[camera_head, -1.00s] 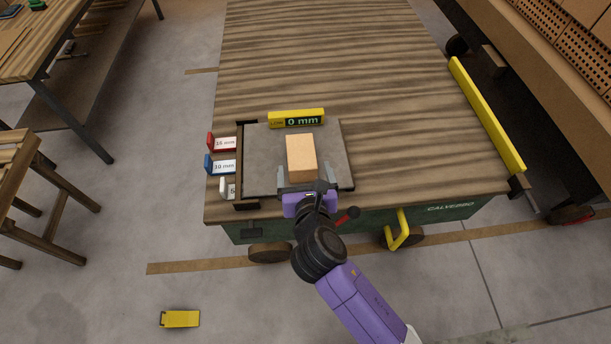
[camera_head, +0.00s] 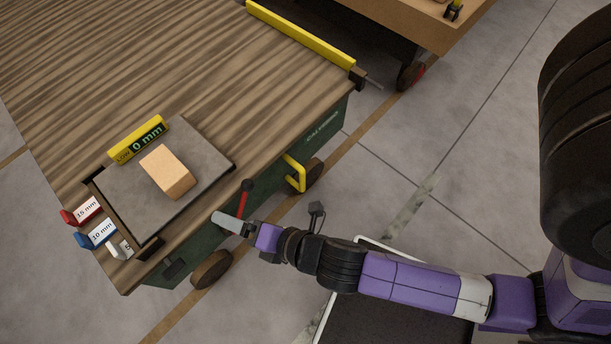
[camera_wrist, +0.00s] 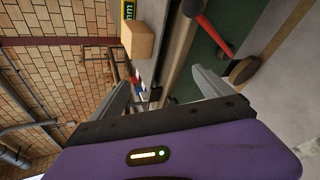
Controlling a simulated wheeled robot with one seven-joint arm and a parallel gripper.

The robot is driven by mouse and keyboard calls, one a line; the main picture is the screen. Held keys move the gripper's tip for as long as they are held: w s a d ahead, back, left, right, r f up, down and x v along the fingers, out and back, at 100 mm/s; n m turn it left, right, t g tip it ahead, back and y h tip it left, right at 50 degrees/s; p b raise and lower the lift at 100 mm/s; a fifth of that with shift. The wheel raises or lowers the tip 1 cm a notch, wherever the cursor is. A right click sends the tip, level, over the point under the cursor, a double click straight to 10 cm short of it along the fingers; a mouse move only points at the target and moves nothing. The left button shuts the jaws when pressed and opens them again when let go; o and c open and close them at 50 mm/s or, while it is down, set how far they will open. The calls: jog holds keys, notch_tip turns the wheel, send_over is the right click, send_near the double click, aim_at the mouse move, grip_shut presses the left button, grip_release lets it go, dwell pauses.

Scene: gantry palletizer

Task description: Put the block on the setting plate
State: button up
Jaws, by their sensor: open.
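The tan block (camera_head: 167,171) rests on the grey setting plate (camera_head: 207,150) at the front corner of the wooden-topped cart. It also shows in the wrist view (camera_wrist: 137,40), beyond the fingers. A yellow gauge (camera_head: 138,139) reading 0 mm stands at the plate's far edge. My gripper (camera_head: 230,222) is off the cart's front edge, to the right of and apart from the block. In the wrist view, its two fingers (camera_wrist: 160,95) are spread with nothing between them.
Red 15 mm (camera_head: 83,211), blue 10 mm (camera_head: 97,234) and white (camera_head: 120,248) tags stand left of the plate. A yellow rail (camera_head: 300,35) lines the cart's far right edge.

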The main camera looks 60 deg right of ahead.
jog(key=s+d+r+m+t, duration=0.1)
jog(key=s+d+r+m, duration=0.1)
jog(key=s+r+m, duration=0.5)
jog(key=s+d+r+m+t, duration=0.1)
jog(key=s+d+r+m, duration=0.1)
jog(key=s+r+m, duration=0.5)
jog(key=s+m, duration=0.4)
jog(key=m, duration=0.3)
jog(key=shift+d, duration=0.2)
jog(key=shift+f, duration=0.1)
